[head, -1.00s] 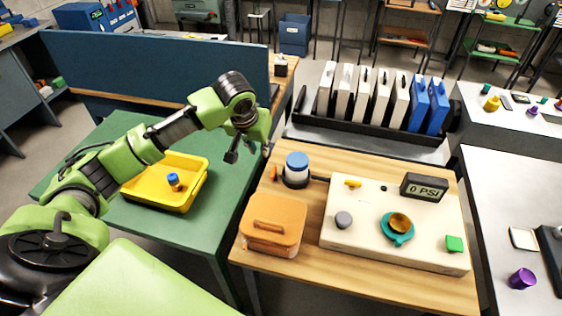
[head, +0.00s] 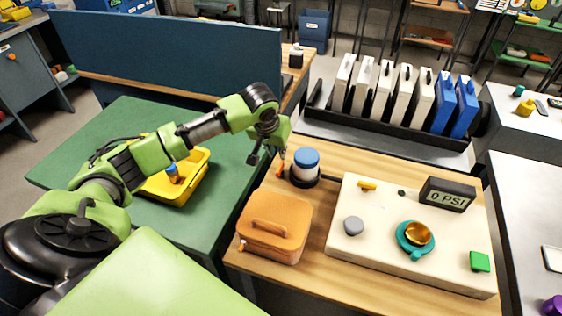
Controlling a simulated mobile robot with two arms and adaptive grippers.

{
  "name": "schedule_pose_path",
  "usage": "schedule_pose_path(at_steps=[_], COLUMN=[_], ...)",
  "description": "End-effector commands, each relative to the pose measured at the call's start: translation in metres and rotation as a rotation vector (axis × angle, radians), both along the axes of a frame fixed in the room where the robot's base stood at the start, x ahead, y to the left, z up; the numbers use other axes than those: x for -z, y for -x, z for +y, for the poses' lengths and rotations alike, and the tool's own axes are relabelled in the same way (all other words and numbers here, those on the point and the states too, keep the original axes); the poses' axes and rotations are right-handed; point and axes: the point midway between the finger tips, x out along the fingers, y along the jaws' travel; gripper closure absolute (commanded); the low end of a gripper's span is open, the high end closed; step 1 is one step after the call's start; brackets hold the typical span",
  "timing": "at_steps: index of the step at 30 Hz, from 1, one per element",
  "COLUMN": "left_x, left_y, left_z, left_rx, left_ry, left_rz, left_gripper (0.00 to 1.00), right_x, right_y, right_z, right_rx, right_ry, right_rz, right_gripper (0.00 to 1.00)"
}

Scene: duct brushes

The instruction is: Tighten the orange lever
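My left gripper (head: 267,156) is above the table's left edge, just left of the lever. Its dark fingers are spread and hold nothing that I can see. Whether a finger touches the lever is unclear. My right gripper is out of view.
An orange lidded box (head: 272,236) stands in front of the canister. The panel has a yellow handle (head: 367,186), grey knob (head: 353,226), teal-and-gold valve (head: 415,238) and green button (head: 480,262). A yellow tray (head: 172,198) is on the green table. A rack (head: 400,128) stands behind.

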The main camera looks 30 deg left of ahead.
Motion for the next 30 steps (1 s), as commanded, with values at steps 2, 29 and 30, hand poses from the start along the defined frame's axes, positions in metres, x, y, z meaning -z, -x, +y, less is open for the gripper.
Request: schedule_pose_path(at_steps=[2,29,30], left_x=[0.017,0.081,0.081], left_y=[-0.006,-0.033,-0.033], left_z=[0.001,0.008,0.008], left_rx=[-0.001,0.001,0.001], left_ry=[0.000,-0.002,-0.002], left_rz=[0.004,-0.001,-0.001], left_gripper=[0.83,1.00,1.00], right_x=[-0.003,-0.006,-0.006], right_y=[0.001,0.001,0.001], right_z=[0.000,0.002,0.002], right_rx=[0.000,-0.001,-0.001], right_ry=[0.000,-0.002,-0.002], right_rz=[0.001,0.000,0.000], right_gripper=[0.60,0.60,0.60])
